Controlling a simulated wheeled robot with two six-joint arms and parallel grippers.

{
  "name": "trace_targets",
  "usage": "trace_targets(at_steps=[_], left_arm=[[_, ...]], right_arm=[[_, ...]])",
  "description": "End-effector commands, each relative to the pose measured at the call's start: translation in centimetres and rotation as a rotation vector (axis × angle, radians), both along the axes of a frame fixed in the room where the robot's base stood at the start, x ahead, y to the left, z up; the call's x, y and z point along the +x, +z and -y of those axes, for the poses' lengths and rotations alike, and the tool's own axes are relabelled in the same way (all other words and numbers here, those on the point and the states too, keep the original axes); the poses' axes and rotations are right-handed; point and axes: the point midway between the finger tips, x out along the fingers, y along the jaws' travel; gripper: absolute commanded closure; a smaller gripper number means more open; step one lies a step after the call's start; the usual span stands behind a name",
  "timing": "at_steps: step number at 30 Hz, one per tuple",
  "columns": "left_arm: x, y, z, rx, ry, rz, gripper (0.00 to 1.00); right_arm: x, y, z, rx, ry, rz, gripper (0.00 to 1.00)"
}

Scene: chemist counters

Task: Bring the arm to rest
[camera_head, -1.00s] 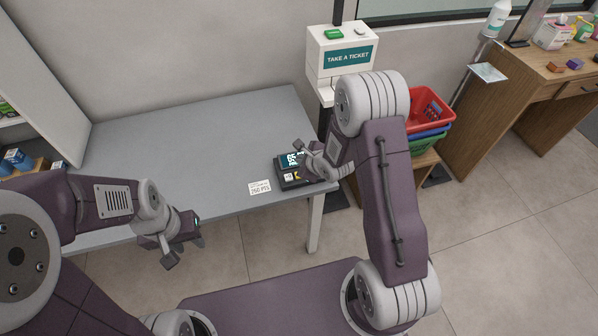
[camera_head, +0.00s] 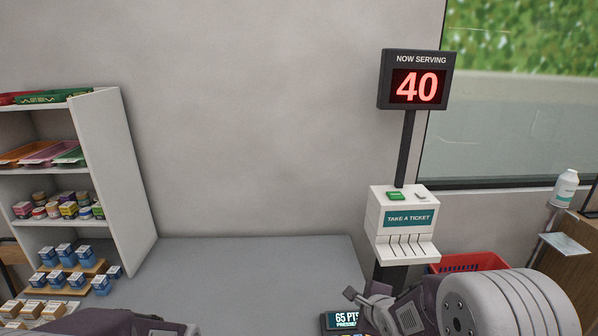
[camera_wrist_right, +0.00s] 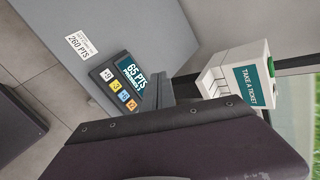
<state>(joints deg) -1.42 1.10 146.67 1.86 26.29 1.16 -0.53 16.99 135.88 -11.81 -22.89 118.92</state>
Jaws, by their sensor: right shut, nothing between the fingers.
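My right arm (camera_head: 510,305) comes in at the lower right of the head view. Its gripper (camera_head: 356,296) is shut and empty, near the small keypad terminal (camera_head: 330,322) on the grey table. In the right wrist view the terminal (camera_wrist_right: 108,78) shows "65 PTS" above coloured keys, and part of my gripper overlaps its side in the picture; I cannot tell if they touch. My left arm (camera_head: 95,322) shows only as a strip at the bottom left; its gripper is out of view.
The grey table (camera_head: 250,275) is bare in its visible middle. A white ticket dispenser (camera_head: 405,225) stands beside it under a "NOW SERVING 40" sign (camera_head: 416,80). A red basket (camera_head: 468,262) is behind my right arm. A stocked shelf (camera_head: 125,180) stands at the left.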

Motion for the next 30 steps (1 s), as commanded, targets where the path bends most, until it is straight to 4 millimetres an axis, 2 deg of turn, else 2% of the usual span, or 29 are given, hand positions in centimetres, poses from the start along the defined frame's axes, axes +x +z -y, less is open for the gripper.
trace_targets(at_steps=[2, 6, 9, 13, 15, 19, 30], left_arm=[[0.0, 0.0, 0.0, 0.000, 0.000, 0.000, 0.64], [0.0, 0.0, 0.0, 0.000, 0.000, 0.000, 0.64], [0.0, 0.0, 0.0, 0.000, 0.000, 0.000, 0.64], [0.0, 0.0, 0.0, 0.000, 0.000, 0.000, 0.64], [0.0, 0.0, 0.0, 0.000, 0.000, 0.000, 0.64], [0.0, 0.0, 0.0, 0.000, 0.000, 0.000, 0.64], [0.0, 0.0, 0.0, 0.000, 0.000, 0.000, 0.64]], right_arm=[[-2.9, 0.4, 0.7, -0.190, 0.130, -0.064, 1.00], [-9.3, -1.0, 1.5, -0.526, 0.491, -0.237, 1.00], [-14.4, -2.7, 1.7, -0.704, 0.840, -0.369, 1.00], [-19.7, -4.6, 1.5, -0.814, 1.280, -0.467, 1.00], [-21.1, -4.8, 1.4, -0.849, 1.451, -0.468, 1.00], [-21.9, -4.9, 1.4, -0.898, 1.616, -0.443, 1.00], [-21.8, -4.9, 1.4, -0.914, 1.638, -0.433, 1.00]])
